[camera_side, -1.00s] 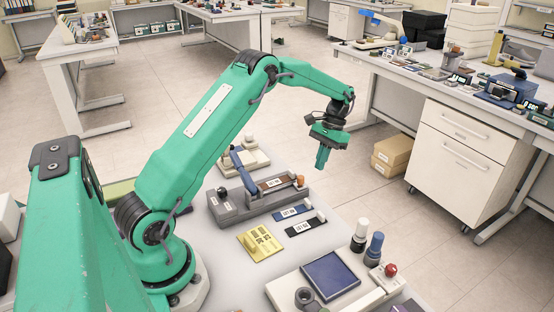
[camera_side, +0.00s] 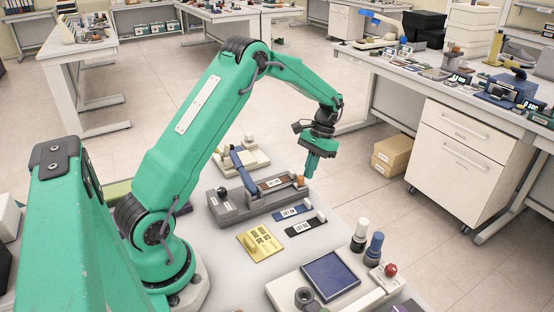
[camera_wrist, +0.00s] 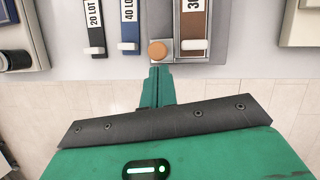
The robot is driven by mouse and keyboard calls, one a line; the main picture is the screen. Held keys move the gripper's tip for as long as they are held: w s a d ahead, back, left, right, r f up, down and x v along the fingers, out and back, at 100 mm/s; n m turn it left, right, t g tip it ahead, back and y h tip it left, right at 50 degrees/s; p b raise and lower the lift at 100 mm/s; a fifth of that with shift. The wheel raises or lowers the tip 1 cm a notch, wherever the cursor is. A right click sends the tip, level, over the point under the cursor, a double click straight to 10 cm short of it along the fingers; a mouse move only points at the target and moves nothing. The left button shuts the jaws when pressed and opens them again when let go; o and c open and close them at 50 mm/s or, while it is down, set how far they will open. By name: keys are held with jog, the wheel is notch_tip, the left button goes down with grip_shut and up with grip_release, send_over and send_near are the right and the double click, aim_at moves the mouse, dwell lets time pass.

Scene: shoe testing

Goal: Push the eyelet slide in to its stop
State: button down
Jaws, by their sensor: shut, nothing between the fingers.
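A long grey fixture (camera_side: 236,208) lies on the bench beside my arm. A round orange-brown knob (camera_side: 300,180) sits at its right end; it appears to be the end of the eyelet slide. The knob also shows in the wrist view (camera_wrist: 157,49), beside a brown labelled strip (camera_wrist: 193,27). My gripper (camera_side: 309,176) is shut and empty, pointing down just beyond the knob's outer side. In the wrist view its fingertips (camera_wrist: 157,71) lie just below the knob, nearly in line with it. I cannot tell whether they touch. The slide's stop cannot be made out.
A blue strip (camera_side: 292,213) and a black strip (camera_side: 305,227) lie in front of the fixture, with a yellow plate (camera_side: 260,243) nearby. A pale tray with a dark blue pad (camera_side: 330,276) stands at the front. The bench edge lies near my gripper, with open floor beyond.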

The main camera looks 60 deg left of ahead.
jog(key=shift+s, duration=3.35)
jog(key=shift+w, duration=0.2)
jog(key=shift+w+a, duration=0.15)
jog(key=shift+w, duration=0.6)
jog(key=shift+w+a, duration=0.1)
jog(key=shift+w, duration=0.65)
jog(key=w+d+v, duration=0.1)
jog(key=v, duration=0.9)
jog(key=shift+a, duration=0.35)
